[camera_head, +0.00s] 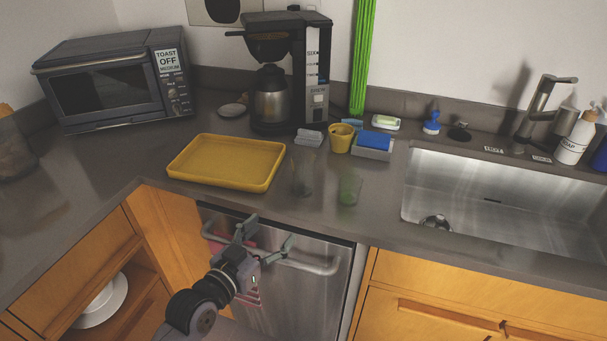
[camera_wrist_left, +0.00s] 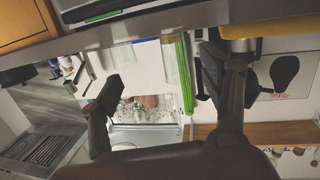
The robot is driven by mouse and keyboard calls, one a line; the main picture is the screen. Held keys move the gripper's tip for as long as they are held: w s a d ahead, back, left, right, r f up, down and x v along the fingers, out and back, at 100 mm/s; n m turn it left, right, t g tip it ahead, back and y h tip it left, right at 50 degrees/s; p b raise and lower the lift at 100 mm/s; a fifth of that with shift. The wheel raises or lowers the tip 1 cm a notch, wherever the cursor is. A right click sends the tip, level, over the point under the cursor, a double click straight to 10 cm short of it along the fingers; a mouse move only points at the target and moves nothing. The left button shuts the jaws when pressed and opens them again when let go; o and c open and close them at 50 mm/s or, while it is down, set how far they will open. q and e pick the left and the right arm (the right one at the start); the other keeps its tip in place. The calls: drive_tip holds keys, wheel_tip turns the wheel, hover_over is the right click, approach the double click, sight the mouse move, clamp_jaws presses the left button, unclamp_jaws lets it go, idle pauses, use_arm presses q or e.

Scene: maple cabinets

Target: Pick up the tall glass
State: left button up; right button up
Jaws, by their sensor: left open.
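The tall glass (camera_head: 303,175) is clear and stands upright on the counter near its front edge, between the yellow tray and a shorter green-tinted glass (camera_head: 349,188). My left gripper (camera_head: 270,230) is open and empty, in front of the counter edge by the dishwasher handle, nearer the camera than the tall glass and apart from it. In the left wrist view the two fingers (camera_wrist_left: 160,70) stand wide apart with nothing clearly between them; that view looks upside down, and I cannot make out the tall glass surely there. My right gripper is not in view.
The yellow tray (camera_head: 226,162) lies left of the tall glass. Behind are a coffee maker (camera_head: 290,70), a yellow cup (camera_head: 341,138) and a blue sponge (camera_head: 375,140). The sink (camera_head: 500,200) is at right, a toaster oven (camera_head: 115,80) at left. The dishwasher (camera_head: 325,295) is below the counter.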

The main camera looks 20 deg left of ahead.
sight(299, 180)
use_arm(q)
drive_tip(key=shift+n+t, duration=0.3)
drive_tip(key=shift+t, duration=0.4)
drive_tip(key=w, duration=0.4)
drive_tip(key=w+r+p, duration=0.1)
drive_tip(key=w, duration=0.3)
drive_tip(key=w+r, duration=0.1)
drive_tip(key=w, duration=0.3)
drive_tip(key=shift+w+d+r+p, duration=0.25)
drive_tip(key=shift+w+d+p, duration=0.05)
drive_tip(key=shift+d+p, duration=0.1)
drive_tip(key=x, duration=0.3)
drive_tip(key=p+x, duration=0.1)
drive_tip(key=x, duration=0.1)
drive_tip(key=shift+w+r, duration=0.1)
drive_tip(key=shift+r, duration=0.2)
drive_tip(key=shift+w+f, duration=0.1)
drive_tip(key=shift+w, duration=0.25)
drive_tip(key=shift+s, duration=0.1)
drive_tip(key=shift+c, duration=0.7)
drive_tip(key=c, duration=1.3)
